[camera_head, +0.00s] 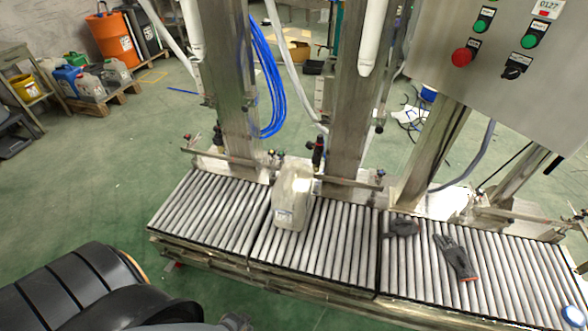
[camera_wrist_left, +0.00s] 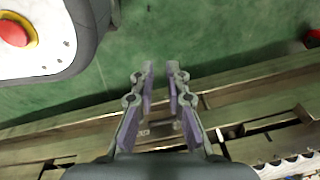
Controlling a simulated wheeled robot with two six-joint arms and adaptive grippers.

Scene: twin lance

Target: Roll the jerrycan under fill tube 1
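A translucent whitish jerrycan (camera_head: 293,197) stands upright on the roller conveyor (camera_head: 345,240), near the left end of its middle section. White tubes hang above the conveyor, one at the left (camera_head: 195,30) and one right of the middle (camera_head: 370,38); I cannot tell which is fill tube 1. My left gripper (camera_wrist_left: 160,72) shows in the left wrist view, its fingers apart with nothing between them, over the floor and the conveyor's side frame. It is not near the jerrycan. My right gripper is not in view.
Dark gloves (camera_head: 455,257) lie on the right conveyor section. Steel posts (camera_head: 350,110) and a control panel (camera_head: 500,60) stand behind the rollers. Orange drum (camera_head: 112,40) and several canisters (camera_head: 90,87) are at the far left. The left conveyor section (camera_head: 207,208) is clear.

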